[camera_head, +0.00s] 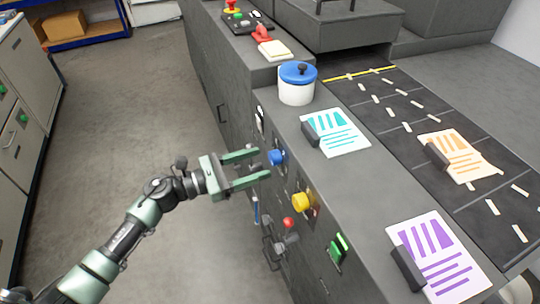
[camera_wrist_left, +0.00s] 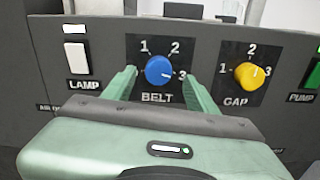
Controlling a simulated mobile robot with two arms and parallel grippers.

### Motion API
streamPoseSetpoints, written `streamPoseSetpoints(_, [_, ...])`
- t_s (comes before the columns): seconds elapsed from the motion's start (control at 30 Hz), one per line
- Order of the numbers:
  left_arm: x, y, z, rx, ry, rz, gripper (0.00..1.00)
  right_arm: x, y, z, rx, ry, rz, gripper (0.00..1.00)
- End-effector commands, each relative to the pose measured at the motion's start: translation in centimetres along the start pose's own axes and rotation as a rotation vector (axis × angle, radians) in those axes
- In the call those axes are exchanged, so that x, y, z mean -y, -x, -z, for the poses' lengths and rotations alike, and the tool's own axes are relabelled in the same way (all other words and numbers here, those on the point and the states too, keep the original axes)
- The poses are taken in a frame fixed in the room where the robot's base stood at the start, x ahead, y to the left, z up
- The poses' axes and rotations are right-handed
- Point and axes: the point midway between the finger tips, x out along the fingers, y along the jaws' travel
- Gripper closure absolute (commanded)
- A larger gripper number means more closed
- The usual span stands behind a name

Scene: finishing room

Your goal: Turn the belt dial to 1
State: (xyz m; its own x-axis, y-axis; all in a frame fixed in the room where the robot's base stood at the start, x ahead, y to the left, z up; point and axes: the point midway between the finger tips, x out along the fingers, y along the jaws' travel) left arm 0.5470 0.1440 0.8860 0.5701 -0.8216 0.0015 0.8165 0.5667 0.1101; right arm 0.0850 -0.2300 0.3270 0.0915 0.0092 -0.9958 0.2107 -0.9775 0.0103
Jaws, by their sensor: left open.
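The belt dial (camera_wrist_left: 159,70) is a blue round knob on a black plate marked 1, 2 and 3, above the word BELT. Its white mark points right, toward the 3. It also shows in the head view (camera_head: 277,157) on the machine's front face. My left gripper (camera_head: 263,164) is open and empty, facing the dial. In the left wrist view its green fingers stand either side of the dial, apart from it. In the head view the fingertips are just short of the panel. My right gripper is not in view.
The yellow GAP dial (camera_wrist_left: 249,75) is right of the belt dial, the white LAMP switch (camera_wrist_left: 76,58) left. A green PUMP button (camera_head: 338,246) and red knob (camera_head: 289,223) are on the same face. A blue-lidded jar (camera_head: 297,84) stands on the ledge above.

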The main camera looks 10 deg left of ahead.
Motion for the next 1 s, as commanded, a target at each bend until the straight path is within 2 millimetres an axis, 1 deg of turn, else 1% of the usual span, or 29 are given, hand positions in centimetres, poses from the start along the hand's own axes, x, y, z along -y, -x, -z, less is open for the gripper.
streamPoseSetpoints(0.03, [-0.1, -0.9, -0.4, 0.003, 0.001, 0.000, 0.42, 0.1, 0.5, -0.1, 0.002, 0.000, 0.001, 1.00])
streamPoseSetpoints(0.1, [-0.1, -1.9, -0.2, 0.002, 0.002, -0.001, 0.42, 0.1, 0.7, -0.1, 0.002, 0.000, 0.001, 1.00])
streamPoseSetpoints(0.2, [-0.1, -2.8, -0.1, 0.001, 0.003, -0.001, 0.42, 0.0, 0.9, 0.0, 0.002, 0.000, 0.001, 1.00])
streamPoseSetpoints(0.33, [0.0, -3.3, 0.0, 0.000, 0.003, -0.001, 0.42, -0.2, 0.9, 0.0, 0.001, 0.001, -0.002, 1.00])
streamPoseSetpoints(0.57, [0.0, -3.4, 0.1, 0.000, 0.003, -0.001, 0.42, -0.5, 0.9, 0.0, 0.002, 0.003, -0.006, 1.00])
streamPoseSetpoints(0.6, [0.0, -3.4, 0.1, 0.000, 0.003, -0.001, 0.54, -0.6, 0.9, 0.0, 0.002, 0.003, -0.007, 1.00])
streamPoseSetpoints(0.67, [0.0, -3.4, 0.1, 0.000, 0.003, -0.001, 0.70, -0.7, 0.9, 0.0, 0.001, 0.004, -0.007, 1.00])
streamPoseSetpoints(0.7, [0.0, -3.4, 0.1, 0.000, 0.004, -0.002, 0.81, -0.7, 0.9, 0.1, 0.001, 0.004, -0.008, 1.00])
streamPoseSetpoints(0.77, [0.0, -3.4, 0.1, 0.000, 0.004, -0.002, 0.98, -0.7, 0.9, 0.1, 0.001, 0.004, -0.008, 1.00])
streamPoseSetpoints(0.8, [0.0, -3.4, 0.1, 0.000, 0.004, -0.002, 1.00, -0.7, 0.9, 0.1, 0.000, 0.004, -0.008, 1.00])
streamPoseSetpoints(1.0, [0.0, -3.3, 0.1, 0.000, 0.016, -0.002, 1.00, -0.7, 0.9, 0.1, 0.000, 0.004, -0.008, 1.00])
